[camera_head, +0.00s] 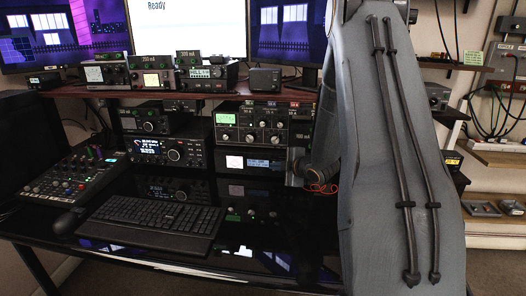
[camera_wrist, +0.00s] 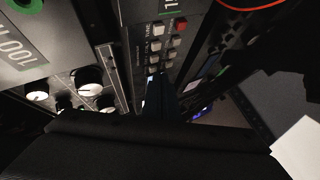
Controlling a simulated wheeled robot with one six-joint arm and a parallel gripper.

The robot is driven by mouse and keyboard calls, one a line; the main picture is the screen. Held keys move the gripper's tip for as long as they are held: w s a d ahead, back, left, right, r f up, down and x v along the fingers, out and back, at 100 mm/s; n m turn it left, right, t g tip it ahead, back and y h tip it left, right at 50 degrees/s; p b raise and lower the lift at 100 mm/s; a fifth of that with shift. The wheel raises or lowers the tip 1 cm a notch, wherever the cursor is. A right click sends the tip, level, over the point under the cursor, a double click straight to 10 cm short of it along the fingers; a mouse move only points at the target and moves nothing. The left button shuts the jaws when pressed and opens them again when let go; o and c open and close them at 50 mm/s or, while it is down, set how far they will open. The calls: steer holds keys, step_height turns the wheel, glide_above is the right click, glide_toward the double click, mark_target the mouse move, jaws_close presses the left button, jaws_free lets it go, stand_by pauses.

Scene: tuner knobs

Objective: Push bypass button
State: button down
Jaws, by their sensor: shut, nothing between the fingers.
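The tuner with its knobs (camera_head: 263,138) stands in the equipment stack under the shelf. In the wrist view, large round knobs (camera_wrist: 89,80) show at the left. A dark panel with several grey push buttons (camera_wrist: 155,46) and one red button (camera_wrist: 181,25) shows at the upper middle. The labels are too small to read, so I cannot tell which button is bypass. My gripper (camera_wrist: 159,92) is shut and empty, its tips close below the grey buttons; contact cannot be told. In the head view, my gripper (camera_head: 294,168) is at the right end of the stack, partly hidden by my arm.
Radios (camera_head: 167,152) stand left of the tuner, and small meters sit on the shelf (camera_head: 110,91) above. A keyboard (camera_head: 150,222), mouse (camera_head: 66,222) and mixer (camera_head: 75,183) are on the glossy black desk. An orange-red cable (camera_head: 322,188) loops near my gripper.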

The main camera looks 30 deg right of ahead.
steer(key=shift+s+a, duration=0.25)
steer(key=shift+s, duration=0.15)
steer(key=shift+s+a, duration=0.55)
steer(key=shift+s, duration=0.3)
steer(key=shift+s+a, duration=0.6)
steer(key=shift+s, duration=0.2)
steer(key=shift+s+a, duration=0.55)
steer(key=shift+s, duration=0.3)
